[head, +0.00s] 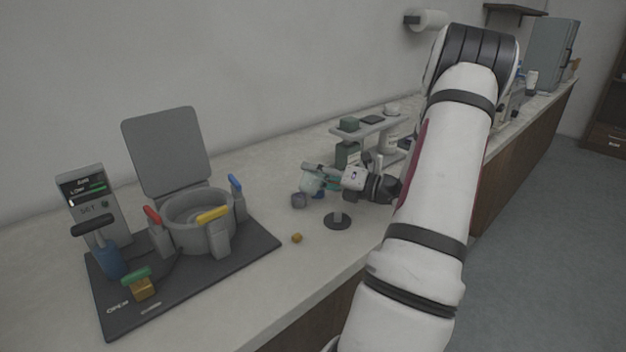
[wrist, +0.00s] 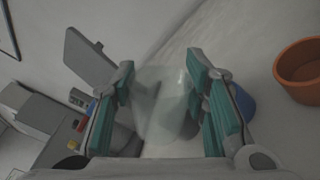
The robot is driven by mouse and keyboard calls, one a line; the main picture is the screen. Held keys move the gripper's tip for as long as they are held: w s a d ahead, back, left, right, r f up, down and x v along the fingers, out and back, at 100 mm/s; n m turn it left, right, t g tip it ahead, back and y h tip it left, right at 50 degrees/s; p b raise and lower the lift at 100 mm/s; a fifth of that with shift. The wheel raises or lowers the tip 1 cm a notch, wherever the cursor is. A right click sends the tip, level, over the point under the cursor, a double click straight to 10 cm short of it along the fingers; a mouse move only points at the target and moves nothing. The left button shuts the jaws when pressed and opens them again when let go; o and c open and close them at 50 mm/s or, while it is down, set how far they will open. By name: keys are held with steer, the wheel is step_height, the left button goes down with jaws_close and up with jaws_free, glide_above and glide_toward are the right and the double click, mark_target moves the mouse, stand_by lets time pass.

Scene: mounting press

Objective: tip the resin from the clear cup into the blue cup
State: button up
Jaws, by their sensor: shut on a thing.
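My gripper (head: 318,178) is shut on the clear cup (head: 310,184) above the counter. In the wrist view the clear cup (wrist: 163,103) sits between the two green-padded fingers, see-through and pale. I cannot tell any resin inside it, nor its exact tilt. The blue cup (wrist: 244,103) is just beyond the right finger in the wrist view, partly hidden by it. In the head view only a small bit of blue (head: 319,195) shows, below the gripper and close to the clear cup.
A grey press (head: 190,220) with raised lid and coloured clamps stands on a dark mat (head: 262,246) at left. A small yellow piece (head: 297,238) and a round dark base (head: 338,221) are on the counter. An orange pot (wrist: 300,72) is at right in the wrist view. A shelf stand (head: 372,127) is behind.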

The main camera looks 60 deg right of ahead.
steer(key=n, duration=0.2)
steer(key=r+n+b, duration=0.1)
steer(key=n+b, duration=0.1)
steer(key=n, duration=0.1)
steer(key=shift+a+r+n, duration=0.3)
steer(key=shift+a+r, duration=0.05)
steer(key=shift+a, duration=0.05)
step_height(320, 180, up, 2)
steer(key=n+b, duration=0.2)
steer(key=n, duration=0.3)
steer(key=shift+s, duration=0.1)
